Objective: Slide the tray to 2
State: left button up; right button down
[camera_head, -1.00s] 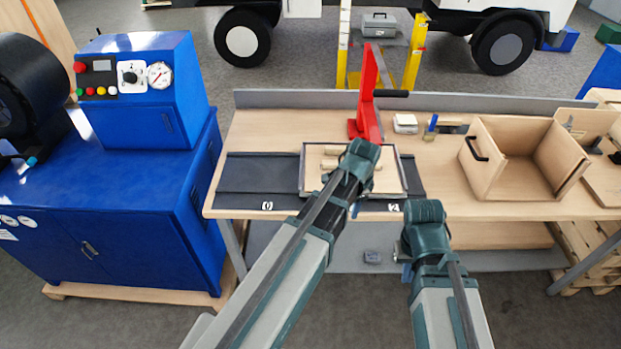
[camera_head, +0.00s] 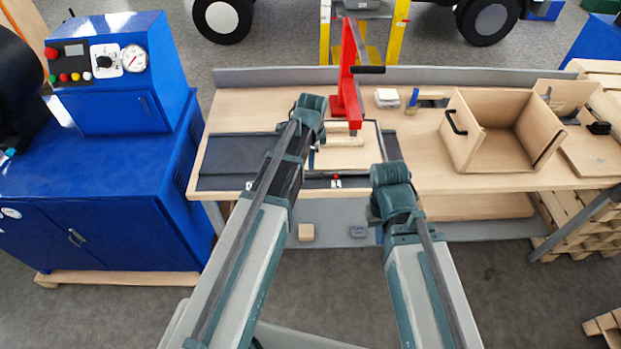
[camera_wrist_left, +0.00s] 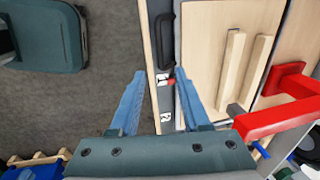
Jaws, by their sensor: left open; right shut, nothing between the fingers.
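The tray (camera_head: 374,165) is a shallow, thin-rimmed wooden board on the dark slide strip (camera_head: 225,170) along the bench. It carries light wooden bars (camera_wrist_left: 232,70). A red marker (camera_wrist_left: 171,84) sits by a white label on the front strip. Another label (camera_wrist_left: 165,117) lies further along; the digits are hard to read. My left gripper (camera_wrist_left: 162,76) is open above the tray's front edge, with its fingers apart. In the head view, my left gripper (camera_head: 313,155) hides the tray's left part. My right gripper (camera_head: 378,212) is shut and empty in front of the bench's edge.
A red lever press (camera_head: 346,75) stands behind the tray. An open wooden box (camera_head: 475,150) is to the right. A blue cabinet (camera_head: 110,200) stands left. A wooden block (camera_head: 306,232) lies on the lower shelf. The strip's left end is clear.

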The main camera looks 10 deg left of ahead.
aim_at(311, 179)
pick_arm(q)
jog(key=f+b, duration=0.3)
jog(key=w+f+b, duration=0.1)
jog(key=f+b, duration=0.2)
jog(key=f, duration=0.1)
jog(key=w+f+b, duration=0.1)
jog(key=f+b, duration=0.2)
jog(key=shift+a+f+b, duration=0.25)
jog(key=shift+f+b, duration=0.05)
grip_shut()
jog(key=shift+d, duration=0.1)
dwell(0.9)
